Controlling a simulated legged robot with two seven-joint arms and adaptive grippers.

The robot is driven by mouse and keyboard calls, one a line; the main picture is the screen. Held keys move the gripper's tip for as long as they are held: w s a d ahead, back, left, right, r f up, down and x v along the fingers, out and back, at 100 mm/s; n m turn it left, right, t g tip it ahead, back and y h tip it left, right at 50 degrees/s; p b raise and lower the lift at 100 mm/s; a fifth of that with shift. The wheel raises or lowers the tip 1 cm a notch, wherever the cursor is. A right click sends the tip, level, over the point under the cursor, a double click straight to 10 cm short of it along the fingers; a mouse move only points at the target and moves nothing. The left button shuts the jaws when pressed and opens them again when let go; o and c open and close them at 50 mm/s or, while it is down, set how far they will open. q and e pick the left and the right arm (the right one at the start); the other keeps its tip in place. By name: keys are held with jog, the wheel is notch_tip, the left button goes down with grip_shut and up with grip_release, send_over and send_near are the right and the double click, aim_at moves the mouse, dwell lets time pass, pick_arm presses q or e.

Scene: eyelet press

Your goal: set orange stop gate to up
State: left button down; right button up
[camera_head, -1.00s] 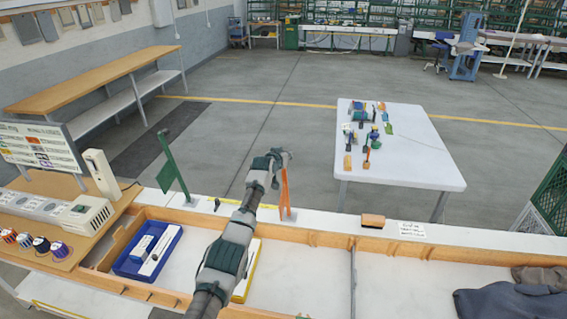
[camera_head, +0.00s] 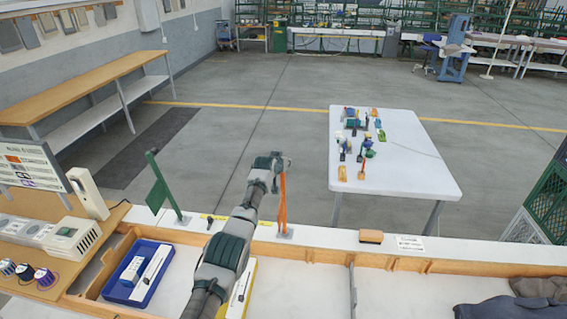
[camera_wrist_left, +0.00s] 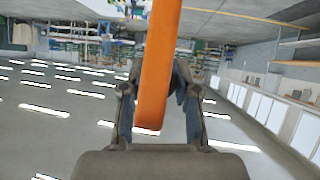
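The orange stop gate (camera_head: 282,203) is a thin bar standing nearly upright from a small plate on the white rail in the head view. My left gripper (camera_head: 284,161) is at its upper end. In the left wrist view the orange bar (camera_wrist_left: 158,65) runs down from the top edge across the middle of my left gripper (camera_wrist_left: 158,82). The fingers lean in close on either side of it. The bar hides the gap between the fingertips, so I cannot tell whether they grip it. My right gripper is out of view.
A green gate (camera_head: 162,190) stands tilted on the rail to the left. A blue tray (camera_head: 139,272) with white items lies in the bench at lower left. A brown block (camera_head: 371,236) sits on the rail at right. A white table (camera_head: 410,170) stands beyond.

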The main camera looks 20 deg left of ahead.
pick_arm(q)
jog(key=c, duration=1)
grip_release()
jog(key=shift+w+r, duration=0.15)
jog(key=shift+o, duration=0.8)
jog(key=shift+w+f, duration=0.2)
jog(key=shift+w, duration=0.05)
jog(key=shift+w+a+f, duration=0.1)
jog(key=shift+a, duration=0.05)
jog(key=shift+s+r, duration=0.45)
jog(key=shift+s, duration=0.15)
jog(key=v, duration=1)
jog(key=shift+s, duration=0.3)
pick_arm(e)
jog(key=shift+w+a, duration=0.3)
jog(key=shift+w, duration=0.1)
